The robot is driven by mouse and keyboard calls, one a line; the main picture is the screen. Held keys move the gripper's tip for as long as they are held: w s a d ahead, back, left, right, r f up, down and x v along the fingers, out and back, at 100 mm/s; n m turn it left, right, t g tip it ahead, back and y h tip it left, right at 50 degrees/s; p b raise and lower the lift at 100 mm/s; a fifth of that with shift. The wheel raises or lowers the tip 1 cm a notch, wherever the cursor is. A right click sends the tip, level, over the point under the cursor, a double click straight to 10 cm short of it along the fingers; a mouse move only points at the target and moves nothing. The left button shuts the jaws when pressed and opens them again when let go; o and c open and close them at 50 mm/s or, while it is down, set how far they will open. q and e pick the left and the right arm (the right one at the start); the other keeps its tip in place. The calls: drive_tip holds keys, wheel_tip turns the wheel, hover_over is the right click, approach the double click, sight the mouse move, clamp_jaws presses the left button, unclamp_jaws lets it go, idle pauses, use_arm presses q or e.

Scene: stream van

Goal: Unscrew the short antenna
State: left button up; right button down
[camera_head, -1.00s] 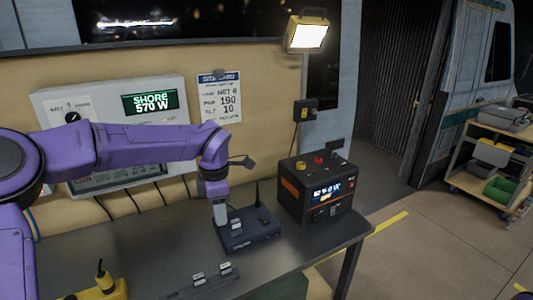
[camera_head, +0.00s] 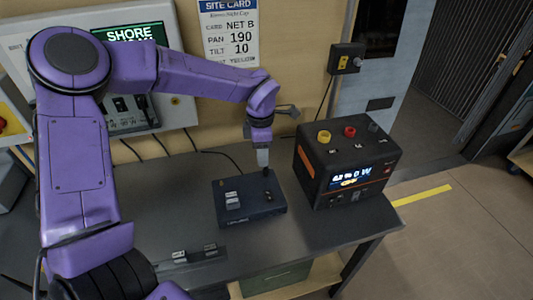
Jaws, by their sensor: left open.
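A dark blue router-like box (camera_head: 247,212) lies on the grey bench, with small pale labelled blocks (camera_head: 232,200) on its left part. My left gripper (camera_head: 265,168) points down at the back right corner of the box. It is open. A short dark stub shows just under the fingertips; this is where the antenna stands, but the fingers hide most of it. I cannot tell whether the fingers touch it. My right gripper is out of view.
A black power unit (camera_head: 345,150) with coloured knobs stands on the bench right of the box. A wall panel (camera_head: 175,105) and a site card (camera_head: 229,32) are behind. A strip with small labelled blocks (camera_head: 190,258) lies at the front. Bench left of the box is clear.

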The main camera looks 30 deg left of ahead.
sight(266, 170)
use_arm(q)
drive_tip(key=shift+s+f, duration=0.25)
drive_tip(key=shift+f, duration=0.5)
drive_tip(key=shift+g, duration=0.3)
drive_tip(key=w+f, duration=0.3)
drive_tip(key=shift+w+d+f, duration=0.1)
drive_tip(key=shift+f, duration=0.15)
drive_tip(key=shift+s+r, duration=0.25)
drive_tip(key=shift+s, duration=0.1)
drive_tip(key=shift+s+r, duration=0.15)
drive_tip(key=shift+s, duration=0.15)
drive_tip(key=c, duration=0.4)
clamp_jaws()
drive_tip(key=shift+w, duration=0.1)
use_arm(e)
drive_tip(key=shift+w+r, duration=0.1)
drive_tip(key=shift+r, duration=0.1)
